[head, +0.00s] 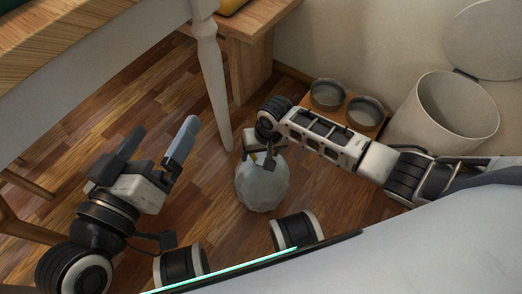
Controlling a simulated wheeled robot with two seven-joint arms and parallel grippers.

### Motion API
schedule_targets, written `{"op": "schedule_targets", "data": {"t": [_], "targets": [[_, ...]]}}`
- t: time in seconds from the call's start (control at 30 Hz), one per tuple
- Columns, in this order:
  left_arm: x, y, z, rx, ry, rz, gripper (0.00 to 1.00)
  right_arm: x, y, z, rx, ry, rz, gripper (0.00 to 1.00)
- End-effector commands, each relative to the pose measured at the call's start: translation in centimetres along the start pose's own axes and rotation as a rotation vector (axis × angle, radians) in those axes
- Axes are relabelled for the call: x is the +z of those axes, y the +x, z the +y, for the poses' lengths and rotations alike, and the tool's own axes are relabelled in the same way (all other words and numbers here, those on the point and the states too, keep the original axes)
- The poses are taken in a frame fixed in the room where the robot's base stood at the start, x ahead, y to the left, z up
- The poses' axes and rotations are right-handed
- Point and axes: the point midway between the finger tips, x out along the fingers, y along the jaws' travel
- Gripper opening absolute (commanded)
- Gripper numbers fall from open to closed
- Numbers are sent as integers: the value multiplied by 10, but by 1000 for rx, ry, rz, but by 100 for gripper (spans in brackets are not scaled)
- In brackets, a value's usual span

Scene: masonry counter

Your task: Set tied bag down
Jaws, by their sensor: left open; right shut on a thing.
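The tied bag (263,186) is a pale grey-white, rounded bundle low over the wooden floor, in the middle of the head view. My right gripper (262,160) is shut on its top, and the bag hangs upright below it. I cannot tell whether the bag's underside touches the floor. My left gripper (160,139) is open and empty, to the left of the bag and apart from it.
A white bin (440,115) with its lid (490,40) raised stands at the right by the wall. Two metal bowls (328,94) (366,112) sit left of it. A white table leg (212,85) rises behind the bag. Floor (215,200) around the bag is clear.

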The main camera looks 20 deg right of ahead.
Motion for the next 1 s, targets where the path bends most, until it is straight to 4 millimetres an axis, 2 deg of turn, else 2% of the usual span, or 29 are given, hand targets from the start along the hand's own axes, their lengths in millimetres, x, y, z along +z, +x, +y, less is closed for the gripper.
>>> {"op": "schedule_targets", "data": {"t": [0.13, 0.17, 0.2, 0.23, 0.57, 0.67, 0.8, 1.0], "targets": [[0, 0, 0, 0, -1, 0, 100, -2, 2, -1, -4, 0, 5, 2], [0, 0, 0, 0, -1, 0, 100, 0, 3, 0, 0, 1, -1, 82], [0, 0, 0, 0, -1, 0, 100, 1, 3, 0, 0, 0, -1, 93], [0, 0, 0, 0, -1, 0, 100, 1, 3, 0, 0, 0, -1, 95], [-1, 0, 0, -1, 1, 0, 100, 0, -1, 0, 0, -1, 1, 95], [-8, -1, 2, -12, 24, -3, 100, 0, -15, 0, 0, 1, 0, 95], [1, -4, -5, -59, 86, -68, 100, 0, -46, -1, 0, 0, 0, 95], [5, -8, -12, -112, 180, -132, 100, 0, -88, -1, -1, 0, 0, 95]]}}
